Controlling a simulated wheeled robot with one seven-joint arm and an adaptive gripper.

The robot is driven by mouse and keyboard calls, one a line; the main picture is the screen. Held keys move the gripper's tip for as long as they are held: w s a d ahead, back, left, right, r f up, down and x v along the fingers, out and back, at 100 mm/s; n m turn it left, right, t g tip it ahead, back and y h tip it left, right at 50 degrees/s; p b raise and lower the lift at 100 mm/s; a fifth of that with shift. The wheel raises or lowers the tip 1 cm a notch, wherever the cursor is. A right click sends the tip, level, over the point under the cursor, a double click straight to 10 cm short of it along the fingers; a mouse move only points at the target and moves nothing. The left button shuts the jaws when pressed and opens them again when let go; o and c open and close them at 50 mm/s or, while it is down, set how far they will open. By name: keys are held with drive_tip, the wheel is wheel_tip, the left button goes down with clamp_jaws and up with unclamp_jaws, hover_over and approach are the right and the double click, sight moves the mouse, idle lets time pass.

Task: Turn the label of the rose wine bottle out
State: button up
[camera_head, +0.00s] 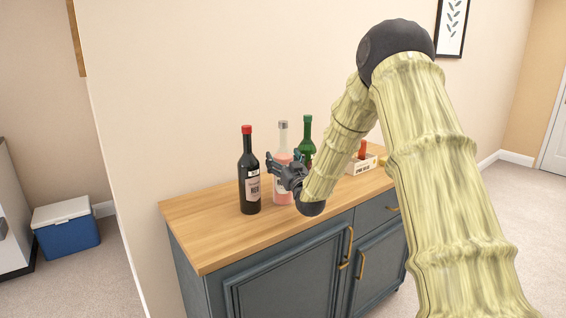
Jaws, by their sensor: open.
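The rose wine bottle (283,142) stands upright on the wooden top of a cabinet. It is clear glass with pink wine and a grey cap, and part of a pale label shows low on it. My gripper (274,165) is open in front of its body and hides part of it. I cannot tell whether the fingers touch the glass. A dark bottle with a red cap (249,170) stands just left of it, its label facing out. A green bottle (307,140) stands to its right, partly hidden by my gripper and arm.
The cabinet's wooden top (205,232) is clear at the left and front. A small light crate (362,165) with a red-orange item stands to the right, partly behind my arm. The wall is close behind the bottles. A blue cooler (68,236) sits on the floor at left.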

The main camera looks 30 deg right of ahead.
drive_tip(key=shift+m+h, duration=0.6)
drive_tip(key=shift+h, duration=0.5)
drive_tip(key=c, duration=0.9)
drive_tip(key=shift+o, duration=0.2)
drive_tip(key=shift+d+y+b, duration=0.1)
drive_tip(key=shift+y+b, duration=0.2)
drive_tip(key=shift+y, duration=0.1)
drive_tip(key=shift+n+y, duration=1.8)
drive_tip(key=shift+y, duration=1.1)
drive_tip(key=shift+n+y, duration=1.4)
drive_tip(key=shift+y, duration=1.1)
